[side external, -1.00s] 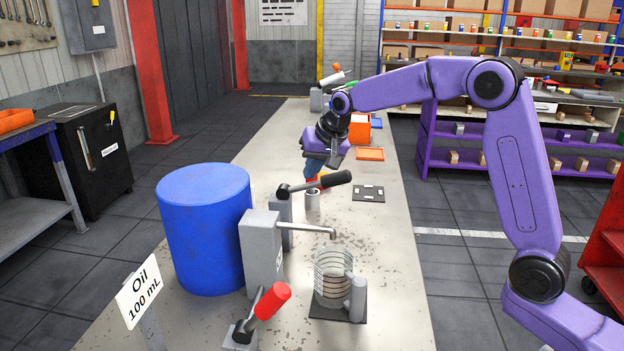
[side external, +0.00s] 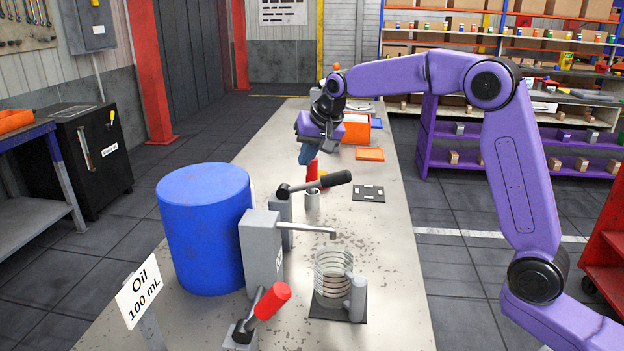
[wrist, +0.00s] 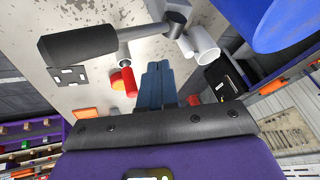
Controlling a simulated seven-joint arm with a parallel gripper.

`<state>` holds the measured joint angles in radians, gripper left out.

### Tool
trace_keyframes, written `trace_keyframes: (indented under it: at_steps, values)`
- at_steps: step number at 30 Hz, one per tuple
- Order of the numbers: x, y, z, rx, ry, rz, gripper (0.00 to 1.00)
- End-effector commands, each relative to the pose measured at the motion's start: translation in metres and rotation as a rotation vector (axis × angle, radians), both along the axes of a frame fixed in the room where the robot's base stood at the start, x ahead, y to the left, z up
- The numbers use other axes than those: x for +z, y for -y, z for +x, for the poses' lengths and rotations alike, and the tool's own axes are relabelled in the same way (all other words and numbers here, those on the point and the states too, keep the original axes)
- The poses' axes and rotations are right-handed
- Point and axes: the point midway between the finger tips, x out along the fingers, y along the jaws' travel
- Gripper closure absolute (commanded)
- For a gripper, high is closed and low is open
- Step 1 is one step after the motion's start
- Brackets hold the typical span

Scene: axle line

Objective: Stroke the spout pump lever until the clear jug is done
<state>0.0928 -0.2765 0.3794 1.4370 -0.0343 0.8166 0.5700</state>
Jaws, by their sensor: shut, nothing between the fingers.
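The pump is a grey box (side external: 262,250) with a thin spout (side external: 305,228) reaching right over the clear jug (side external: 332,278). The jug stands upright on a dark pad; dark rings mark its wall, and I cannot make out its fill level. A lever with a black handle (side external: 333,180) lies nearly level behind the spout; it is large in the wrist view (wrist: 78,40). A red-handled lever (side external: 272,300) tilts up in front. My gripper (side external: 308,158) is shut and empty, fingers down, beyond the black handle and apart from it.
A blue drum (side external: 205,230) stands left of the pump. A sign (side external: 139,294) reads "Oil 100 mL". A red and yellow object (side external: 314,177) stands just beyond the black handle. A dark plate (side external: 368,193) and orange bins (side external: 356,131) are farther back. The bench's right side is mostly clear.

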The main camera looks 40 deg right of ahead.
Motion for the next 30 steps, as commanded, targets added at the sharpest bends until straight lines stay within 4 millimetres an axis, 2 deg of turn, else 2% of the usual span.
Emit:
trace_keyframes:
  at_steps: [12,30]
  values:
    - [0.030,-0.008,0.007,0.000,-0.001,0.000,1.00]
    - [0.031,-0.008,0.007,0.000,-0.001,0.000,1.00]
